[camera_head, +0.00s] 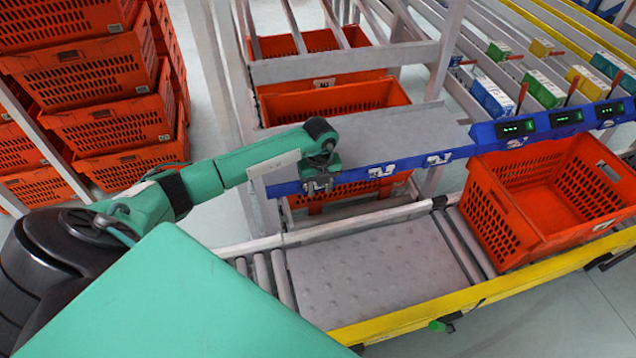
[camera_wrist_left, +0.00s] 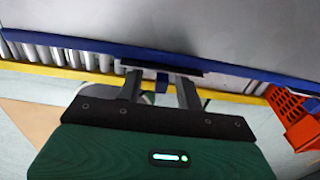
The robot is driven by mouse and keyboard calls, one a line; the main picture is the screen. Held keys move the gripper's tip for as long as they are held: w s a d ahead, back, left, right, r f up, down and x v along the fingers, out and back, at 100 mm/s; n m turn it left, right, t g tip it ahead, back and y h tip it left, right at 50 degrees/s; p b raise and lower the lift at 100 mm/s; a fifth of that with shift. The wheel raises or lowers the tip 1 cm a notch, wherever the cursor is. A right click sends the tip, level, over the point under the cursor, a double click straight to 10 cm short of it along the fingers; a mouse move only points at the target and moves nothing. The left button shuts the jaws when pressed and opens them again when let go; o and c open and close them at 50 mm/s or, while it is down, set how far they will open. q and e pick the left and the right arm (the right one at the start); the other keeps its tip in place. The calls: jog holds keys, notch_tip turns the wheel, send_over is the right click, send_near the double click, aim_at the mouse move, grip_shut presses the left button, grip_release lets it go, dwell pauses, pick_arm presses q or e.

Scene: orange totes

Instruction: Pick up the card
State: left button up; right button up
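No card can be made out with certainty in either view. My left gripper (camera_head: 318,187) points down at the blue rail (camera_head: 350,176) along the front edge of the grey shelf. In the left wrist view, the two fingers of the left gripper (camera_wrist_left: 158,72) stand apart. A dark flat strip (camera_wrist_left: 160,66) lies across their tips at the blue rail. A small blue piece (camera_wrist_left: 162,84) shows between the fingers, with gaps on both sides. I cannot tell whether the strip or the piece touches the fingers. My right gripper is in neither view.
An empty orange tote (camera_head: 505,222) stands on the right of the roller conveyor, behind its yellow edge (camera_head: 415,310). The grey plate (camera_head: 380,265) left of it is clear. Stacked orange totes (camera_head: 115,125) stand at left. Small boxes (camera_head: 492,97) sit on the rack at upper right.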

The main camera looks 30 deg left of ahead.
pick_arm(q)
jog(key=shift+f, duration=0.1)
jog(key=shift+c, duration=0.7)
grip_shut()
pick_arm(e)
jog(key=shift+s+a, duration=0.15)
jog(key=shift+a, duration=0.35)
